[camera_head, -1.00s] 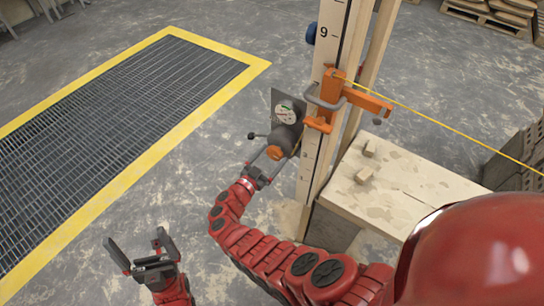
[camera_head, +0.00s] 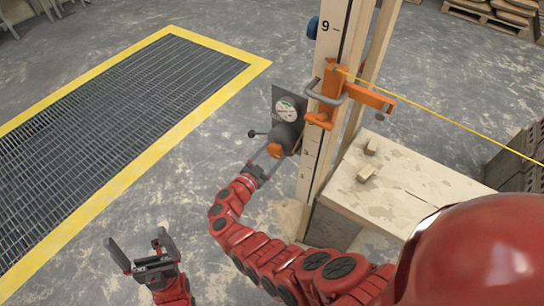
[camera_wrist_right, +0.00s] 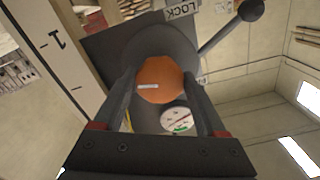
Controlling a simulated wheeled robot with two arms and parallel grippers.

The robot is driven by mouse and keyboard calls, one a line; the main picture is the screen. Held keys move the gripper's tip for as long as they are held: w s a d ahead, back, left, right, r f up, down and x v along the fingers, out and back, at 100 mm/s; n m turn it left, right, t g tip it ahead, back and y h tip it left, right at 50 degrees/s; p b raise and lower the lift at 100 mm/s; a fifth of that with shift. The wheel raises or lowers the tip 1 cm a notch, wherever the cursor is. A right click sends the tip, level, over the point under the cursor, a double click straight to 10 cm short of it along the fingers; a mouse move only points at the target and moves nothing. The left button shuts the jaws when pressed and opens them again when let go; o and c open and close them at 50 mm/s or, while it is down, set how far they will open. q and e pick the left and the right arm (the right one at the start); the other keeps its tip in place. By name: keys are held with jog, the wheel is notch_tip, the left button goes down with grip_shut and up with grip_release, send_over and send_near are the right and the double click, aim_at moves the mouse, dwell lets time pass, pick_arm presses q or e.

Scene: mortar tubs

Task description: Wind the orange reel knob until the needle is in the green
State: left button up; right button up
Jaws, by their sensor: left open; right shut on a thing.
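The orange reel knob (camera_wrist_right: 160,80) sits on the front of a dark grey reel (camera_head: 289,136) fixed to the wooden post. My right gripper (camera_wrist_right: 163,92) is shut on the knob, with one finger on each side; it also shows in the head view (camera_head: 267,159). A white mark shows on the knob's face. The gauge (camera_head: 286,109) is a round dial above the reel; in the right wrist view the dial (camera_wrist_right: 177,121) shows a green band, but I cannot tell exactly where the needle points. My left gripper (camera_head: 143,251) is open and empty above the floor.
A dark lever with a ball end (camera_wrist_right: 250,10) sticks out beside the reel, near a "LOCK" label (camera_wrist_right: 181,10). An orange clamp (camera_head: 335,95) on the numbered post (camera_head: 317,135) holds a taut yellow line. A wooden-topped block (camera_head: 400,185) stands right of the post.

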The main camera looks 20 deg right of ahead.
jog(key=shift+d+f+m+b, duration=0.1)
jog(key=shift+f+m+b, duration=0.2)
jog(key=shift+m, duration=0.3)
jog(key=m+b, duration=0.7)
jog(key=b, duration=0.1)
jog(key=shift+b, duration=0.3)
jog(key=m+b, duration=0.4)
jog(key=b, duration=0.2)
jog(key=m+b, duration=0.4)
jog(key=b, duration=0.2)
jog(key=shift+w+a+r+m, duration=0.1)
jog(key=shift+a+r+m, duration=0.1)
jog(key=shift+m, duration=0.2)
jog(key=shift+r+m+b, duration=0.4)
jog(key=shift+m+b, duration=0.8)
jog(key=shift+b, duration=0.3)
jog(key=o, duration=1.3)
